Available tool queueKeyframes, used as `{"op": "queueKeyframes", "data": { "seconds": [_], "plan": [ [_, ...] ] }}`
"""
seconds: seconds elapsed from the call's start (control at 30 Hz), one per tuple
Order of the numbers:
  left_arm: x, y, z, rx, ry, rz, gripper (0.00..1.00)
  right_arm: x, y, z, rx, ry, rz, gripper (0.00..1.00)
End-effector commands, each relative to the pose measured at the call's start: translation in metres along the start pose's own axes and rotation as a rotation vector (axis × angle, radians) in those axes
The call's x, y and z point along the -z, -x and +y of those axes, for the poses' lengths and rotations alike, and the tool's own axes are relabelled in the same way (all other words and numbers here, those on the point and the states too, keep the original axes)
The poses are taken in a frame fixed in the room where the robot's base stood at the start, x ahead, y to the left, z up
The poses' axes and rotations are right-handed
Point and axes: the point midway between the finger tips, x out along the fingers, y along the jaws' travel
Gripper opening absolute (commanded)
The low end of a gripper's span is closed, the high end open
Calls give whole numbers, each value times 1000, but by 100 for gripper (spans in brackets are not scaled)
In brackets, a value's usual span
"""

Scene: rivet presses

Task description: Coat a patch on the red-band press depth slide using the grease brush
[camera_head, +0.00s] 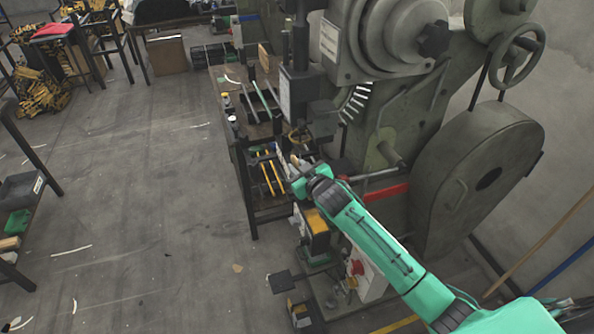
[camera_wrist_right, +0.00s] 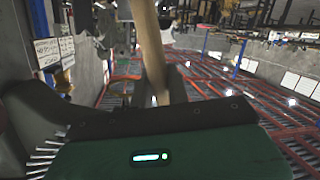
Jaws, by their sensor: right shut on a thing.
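The large grey-green press (camera_head: 395,115) fills the right of the head view, with a red band (camera_head: 385,196) low on its body. My right arm reaches in from the lower right. Its gripper (camera_head: 298,165) is at the front of the press, below the dark vertical ram (camera_head: 300,95). In the right wrist view, the gripper (camera_wrist_right: 160,90) is shut on a wooden handle (camera_wrist_right: 148,40), which I take to be the grease brush. The brush's bristles cannot be made out. I cannot tell whether the brush touches the press or its depth slide. My left gripper is out of view.
A dark workbench (camera_head: 247,180) with tools stands left of the gripper. A yellow-topped box (camera_head: 313,228) and a red-and-white control box (camera_head: 360,270) are below the arm. A handwheel (camera_head: 515,55) is at upper right.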

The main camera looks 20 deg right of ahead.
Motion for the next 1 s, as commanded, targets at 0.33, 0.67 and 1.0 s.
{"op": "queueKeyframes", "data": {
  "seconds": [0.33,0.67,1.0],
  "plan": [
    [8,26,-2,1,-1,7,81,29,0,14,-3,0,-1,0],
    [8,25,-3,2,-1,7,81,29,-1,15,-4,0,-1,0],
    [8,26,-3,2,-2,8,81,29,-1,15,-3,0,-1,0]
  ]
}}
